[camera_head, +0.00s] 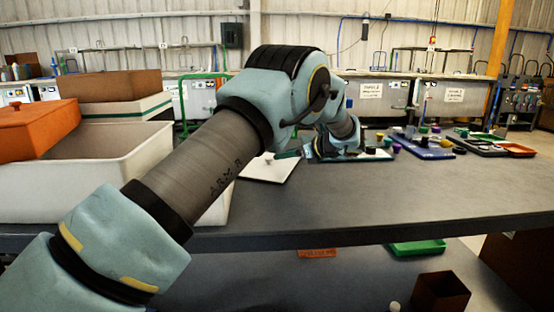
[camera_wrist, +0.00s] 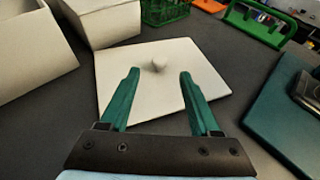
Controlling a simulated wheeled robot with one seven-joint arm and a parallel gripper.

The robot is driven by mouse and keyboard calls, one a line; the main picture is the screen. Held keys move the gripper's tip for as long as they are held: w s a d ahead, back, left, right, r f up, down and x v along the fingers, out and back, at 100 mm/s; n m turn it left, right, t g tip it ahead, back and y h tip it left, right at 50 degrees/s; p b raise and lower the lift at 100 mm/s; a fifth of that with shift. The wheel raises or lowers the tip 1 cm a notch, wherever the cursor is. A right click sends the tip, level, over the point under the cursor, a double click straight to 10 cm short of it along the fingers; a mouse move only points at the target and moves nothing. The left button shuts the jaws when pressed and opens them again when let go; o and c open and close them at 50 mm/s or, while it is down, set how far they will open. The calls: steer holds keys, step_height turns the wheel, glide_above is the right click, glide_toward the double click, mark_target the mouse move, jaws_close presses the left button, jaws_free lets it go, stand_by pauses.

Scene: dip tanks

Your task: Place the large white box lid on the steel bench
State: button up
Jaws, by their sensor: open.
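The large white box lid (camera_wrist: 172,93) is a flat square with a round knob (camera_wrist: 159,64) near its middle. It lies flat on the dark grey bench top. It also shows in the head view (camera_head: 270,167), partly hidden behind my arm. My gripper (camera_wrist: 160,75) is open, with its two green fingers over the lid on either side of the knob and apart from it. In the head view my gripper is mostly hidden behind my arm. The steel bench (camera_head: 400,205) is the long grey surface that bears the lid.
A green basket (camera_wrist: 165,10) and a green rack (camera_wrist: 262,22) stand beyond the lid. A teal mat (camera_wrist: 285,120) lies to its right. The bench's front right is clear.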

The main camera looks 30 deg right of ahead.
steer(key=v, duration=0.5)
steer(key=shift+s+d+r+b, duration=0.1)
steer(key=shift+s+r+b, duration=0.05)
steer(key=shift+s+b, duration=0.15)
